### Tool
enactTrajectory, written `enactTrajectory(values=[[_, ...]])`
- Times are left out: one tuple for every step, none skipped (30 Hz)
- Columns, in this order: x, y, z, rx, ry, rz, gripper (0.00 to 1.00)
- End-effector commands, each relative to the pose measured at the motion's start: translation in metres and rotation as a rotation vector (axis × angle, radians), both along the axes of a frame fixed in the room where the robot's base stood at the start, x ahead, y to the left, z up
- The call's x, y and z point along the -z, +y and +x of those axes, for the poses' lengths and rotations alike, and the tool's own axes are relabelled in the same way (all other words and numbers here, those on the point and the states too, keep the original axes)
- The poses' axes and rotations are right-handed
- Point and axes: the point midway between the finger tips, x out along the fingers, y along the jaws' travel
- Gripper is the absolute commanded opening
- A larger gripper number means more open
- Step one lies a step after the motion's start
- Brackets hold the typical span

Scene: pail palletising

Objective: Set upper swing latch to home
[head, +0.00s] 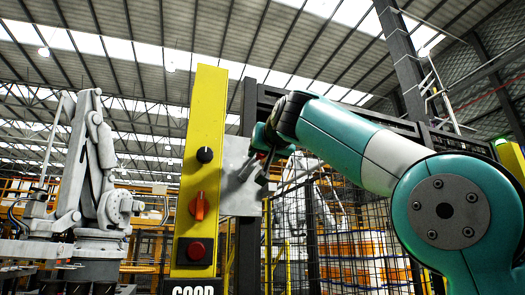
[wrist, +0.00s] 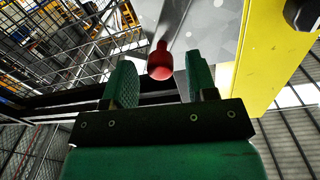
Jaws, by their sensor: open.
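A red rounded handle end (wrist: 160,62), seemingly of the upper swing latch, stands out in front of a grey metal plate (wrist: 205,28) in the wrist view. My gripper (wrist: 160,82) is open, with one green finger on each side of the red handle and visible gaps on both sides. How deep the handle sits between the fingers is hard to tell. In the head view my gripper (head: 262,168) is at the grey plate (head: 236,200), beside the yellow post (head: 209,110). There the latch is mostly hidden by my gripper.
The yellow post carries a black knob (head: 205,155), an orange-red rotary switch (head: 197,206) and a red button (head: 196,251), left of my gripper. A dark mesh fence (head: 345,240) stands behind. A grey robot arm (head: 95,170) stands at far left.

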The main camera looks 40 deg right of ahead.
Motion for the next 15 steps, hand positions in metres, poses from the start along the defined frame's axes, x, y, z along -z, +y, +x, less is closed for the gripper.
enactTrajectory(values=[[-0.002, -0.003, 0.006, 0.002, 0.002, 0.0, 0.52], [-0.002, -0.003, 0.008, 0.001, 0.002, -0.002, 0.52], [-0.001, -0.004, 0.011, 0.001, 0.001, -0.001, 0.52], [-0.001, -0.005, 0.012, 0.001, 0.001, 0.0, 0.52], [-0.001, -0.005, 0.014, 0.001, 0.0, 0.0, 0.52], [0.0, -0.005, 0.015, 0.0, 0.0, 0.0, 0.52], [0.0, -0.005, 0.016, -0.001, 0.0, 0.0, 0.52], [0.0, -0.005, 0.016, -0.001, 0.0, 0.0, 0.52], [0.0, -0.005, 0.016, -0.001, 0.0, 0.0, 0.52], [0.0, -0.005, 0.016, -0.001, 0.0, 0.0, 0.52], [0.0, -0.005, 0.016, -0.001, 0.0, 0.0, 0.52], [0.0, -0.005, 0.016, -0.001, 0.0, 0.0, 0.52], [0.0, -0.005, 0.016, -0.001, 0.0, 0.0, 0.52], [0.0, -0.005, 0.016, -0.001, 0.0, 0.0, 0.52], [0.0, -0.005, 0.016, -0.001, 0.0, 0.0, 0.45]])
